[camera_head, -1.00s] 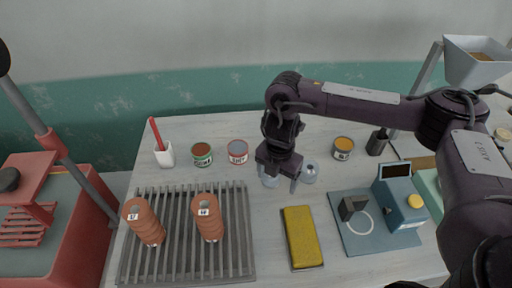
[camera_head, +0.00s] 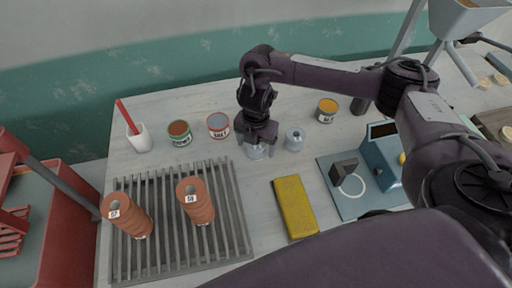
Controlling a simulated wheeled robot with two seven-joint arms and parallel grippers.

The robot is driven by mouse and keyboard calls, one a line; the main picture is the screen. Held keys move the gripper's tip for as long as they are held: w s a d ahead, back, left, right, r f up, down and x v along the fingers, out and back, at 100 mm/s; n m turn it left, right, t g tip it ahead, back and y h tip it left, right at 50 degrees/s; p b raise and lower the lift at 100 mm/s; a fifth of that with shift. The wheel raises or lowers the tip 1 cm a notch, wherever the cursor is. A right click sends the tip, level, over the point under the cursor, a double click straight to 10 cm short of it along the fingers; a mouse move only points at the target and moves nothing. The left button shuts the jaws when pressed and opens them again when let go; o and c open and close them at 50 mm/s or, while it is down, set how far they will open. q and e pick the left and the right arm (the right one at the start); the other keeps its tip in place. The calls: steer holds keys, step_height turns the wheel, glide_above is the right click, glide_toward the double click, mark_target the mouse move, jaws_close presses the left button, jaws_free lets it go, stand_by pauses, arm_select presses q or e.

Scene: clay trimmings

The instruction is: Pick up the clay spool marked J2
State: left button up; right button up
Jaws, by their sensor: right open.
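Two terracotta clay spools stand side by side on a slatted grey rack (camera_head: 236,247): a left spool (camera_head: 133,222) and a right spool (camera_head: 198,204). Each has a small white label near its top. The labels are too small to read surely, so I cannot tell which is J2. My right gripper (camera_head: 259,147) points down behind and to the right of the right spool, apart from both. It is open, and its fingers are close to a small grey jar that they partly cover. My left gripper is not in view.
A second grey jar (camera_head: 295,139), a yellow sponge-like block (camera_head: 294,207) and a blue device (camera_head: 383,165) are right of the rack. Behind it stand a white cup (camera_head: 139,139) with a red stick, a green-labelled can (camera_head: 180,134) and a red-labelled can (camera_head: 218,126).

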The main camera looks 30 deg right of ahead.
steer(key=shift+f, duration=0.5)
steer(key=c, duration=1.2)
steer(key=shift+r, duration=0.1)
